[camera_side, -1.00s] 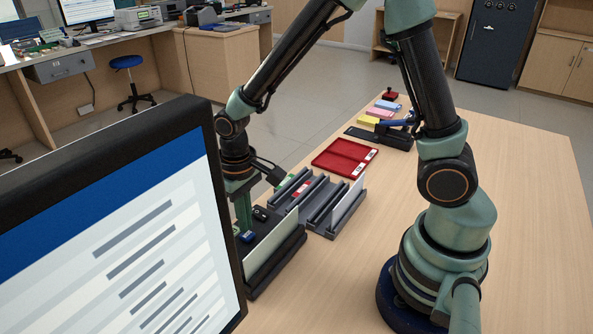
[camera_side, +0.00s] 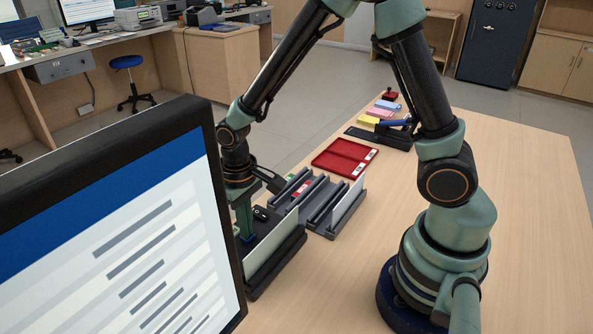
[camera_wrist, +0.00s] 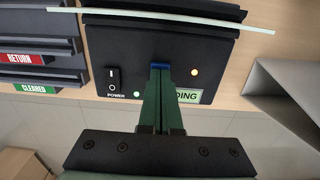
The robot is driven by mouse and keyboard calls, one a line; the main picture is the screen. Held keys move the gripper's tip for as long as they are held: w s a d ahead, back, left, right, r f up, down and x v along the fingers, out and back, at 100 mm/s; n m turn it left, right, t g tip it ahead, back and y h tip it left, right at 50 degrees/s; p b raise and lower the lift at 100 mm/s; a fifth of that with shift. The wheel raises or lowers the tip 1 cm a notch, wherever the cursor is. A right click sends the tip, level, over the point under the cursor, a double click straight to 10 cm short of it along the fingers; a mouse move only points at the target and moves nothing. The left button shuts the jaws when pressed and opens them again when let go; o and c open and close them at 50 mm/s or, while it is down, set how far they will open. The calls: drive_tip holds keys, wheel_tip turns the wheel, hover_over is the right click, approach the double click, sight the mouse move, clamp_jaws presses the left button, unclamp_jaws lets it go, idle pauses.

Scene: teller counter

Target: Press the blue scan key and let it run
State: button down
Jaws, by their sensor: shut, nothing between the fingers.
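The blue scan key (camera_wrist: 160,66) is on the sloped front of a black scanner (camera_wrist: 215,50), mostly covered by my fingertips. My gripper (camera_wrist: 160,72) is shut and empty, with its tips at the key and seemingly touching it. How far the key is pressed cannot be told. In the side view my gripper (camera_side: 246,236) points down at the scanner (camera_side: 279,276). A pale sheet (camera_wrist: 160,17) stands across the scanner's top. A yellowish lamp (camera_wrist: 194,72) glows right of the key. A small pale-green lamp (camera_wrist: 136,93) is lit at the left.
A black power switch (camera_wrist: 113,80) is left of the key. A green label ending in "DING" (camera_wrist: 189,96) is partly hidden by my fingers. A grey slotted rack (camera_side: 318,203) stands beside the scanner. A monitor (camera_side: 120,230) fills the near left. The right tabletop (camera_side: 530,220) is clear.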

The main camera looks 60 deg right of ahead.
wheel_tip(320, 180, up, 9)
idle(1.2)
drive_tip(key=s+d+r+t, duration=0.5)
drive_tip(key=d+r, duration=0.3)
drive_tip(key=r, duration=0.3)
drive_tip(key=shift+s+t, duration=0.3)
drive_tip(key=shift+s, duration=0.6)
drive_tip(key=shift+d, duration=0.1)
idle(1.0)
